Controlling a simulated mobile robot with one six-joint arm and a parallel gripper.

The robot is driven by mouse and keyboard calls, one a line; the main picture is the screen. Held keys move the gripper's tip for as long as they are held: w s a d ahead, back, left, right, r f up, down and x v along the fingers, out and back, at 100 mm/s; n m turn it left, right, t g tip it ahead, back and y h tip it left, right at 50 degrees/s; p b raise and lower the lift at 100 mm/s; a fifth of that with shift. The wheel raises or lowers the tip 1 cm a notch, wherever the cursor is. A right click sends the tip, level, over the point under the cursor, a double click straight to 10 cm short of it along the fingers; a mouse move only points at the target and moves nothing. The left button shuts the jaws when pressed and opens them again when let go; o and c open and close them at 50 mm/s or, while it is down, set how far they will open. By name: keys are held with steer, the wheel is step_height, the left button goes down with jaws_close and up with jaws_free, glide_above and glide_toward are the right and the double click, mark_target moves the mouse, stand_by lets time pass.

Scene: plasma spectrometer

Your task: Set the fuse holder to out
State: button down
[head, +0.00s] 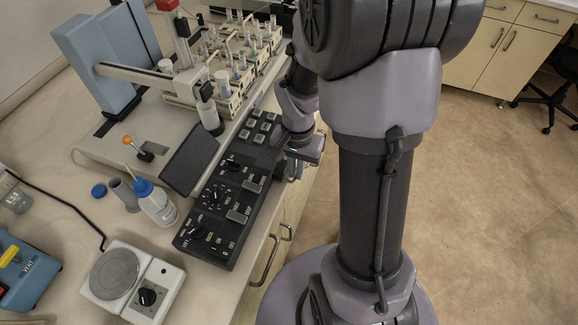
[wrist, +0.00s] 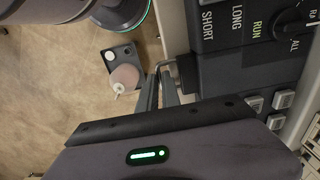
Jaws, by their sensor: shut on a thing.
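The black control panel (head: 217,207) runs along the front edge of the bench, with knobs and grey buttons. It also shows in the wrist view (wrist: 225,72), with the labels SHORT, LONG, RUN and ALL. My gripper (wrist: 164,72) is at the panel's side edge. Its two grey fingers are close together, shut on a small part at that edge, which appears to be the fuse holder. The fingers hide most of this part, so how far it sticks out cannot be told. In the head view my wrist is beside the panel's right edge, and the fingertips cannot be made out.
A sampler with racks of vials (head: 225,75) stands behind the panel. A wash bottle (head: 156,204), a blue cap (head: 99,190) and a hotplate (head: 130,280) are on the bench to the left. Drawers (head: 272,250) with handles are below the panel.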

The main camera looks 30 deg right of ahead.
steer(key=shift+s+d, duration=0.6)
steer(key=shift+s, duration=0.1)
steer(key=c, duration=1.9)
jaws_free()
steer(key=shift+o, duration=0.4)
steer(key=shift+s+d, duration=0.1)
steer(key=shift+s, duration=0.05)
step_height(320, 180, up, 17)
steer(key=p, duration=0.7)
steer(key=shift+r, duration=0.2)
